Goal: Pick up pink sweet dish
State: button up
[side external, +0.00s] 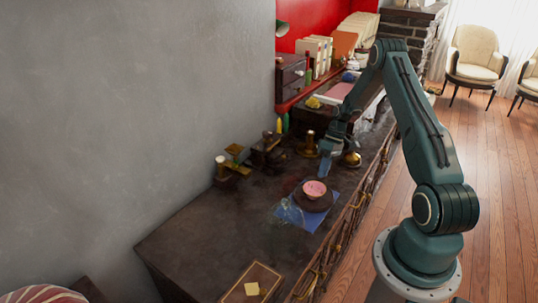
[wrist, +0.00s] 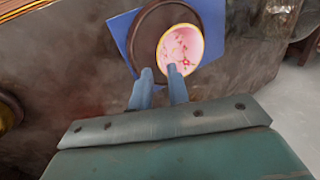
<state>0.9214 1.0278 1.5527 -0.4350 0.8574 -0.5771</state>
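The pink sweet dish (side external: 314,189) is a small round bowl with a pink inside and a pale yellow rim. It sits on a dark round plate (side external: 328,203) over a blue sheet (side external: 290,212). In the wrist view the dish (wrist: 181,48) lies just beyond my fingertips, toward the right side of the plate (wrist: 146,22). My gripper (side external: 324,172) is above the desk, close behind the dish in the side view. In the wrist view my gripper's two blue fingers (wrist: 160,74) stand apart with a gap between them, and nothing is held.
A brass object (side external: 352,159) stands close to my gripper. Small stands and bottles line the wall side of the dark desk (side external: 210,245). A wooden box or book with a yellow note (side external: 252,289) lies at the near end. The desk between is mostly clear.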

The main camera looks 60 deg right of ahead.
aim_at(314, 191)
jog(key=shift+x, duration=2.2)
grip_shut()
